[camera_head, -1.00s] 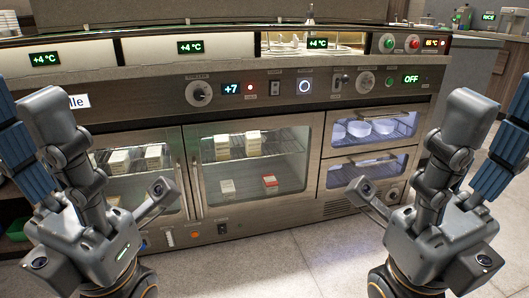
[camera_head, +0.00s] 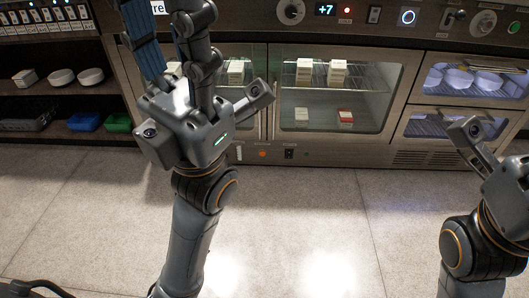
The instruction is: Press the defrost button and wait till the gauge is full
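Low on the steel front, under the glass doors, are a small round orange button or lamp (camera_head: 262,154), a pale upright strip like a gauge (camera_head: 239,153) and a dark switch (camera_head: 289,154). Their labels are too small to read, so I cannot tell which is the defrost button or how full the gauge is. My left gripper (camera_head: 185,65) points up in front of the left glass door, apart from these controls. Its fingers run towards the top edge and their opening is unclear. My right gripper (camera_head: 495,185) is cut off at the right edge, with its fingers out of view.
The upper panel has a knob (camera_head: 291,11), a +7 display (camera_head: 325,9) and a ring-lit button (camera_head: 407,17). Glass doors (camera_head: 340,112) show boxes inside; bowl drawers (camera_head: 470,82) are at right. Dark shelves (camera_head: 55,100) stand at left. The floor (camera_head: 300,215) in front is clear.

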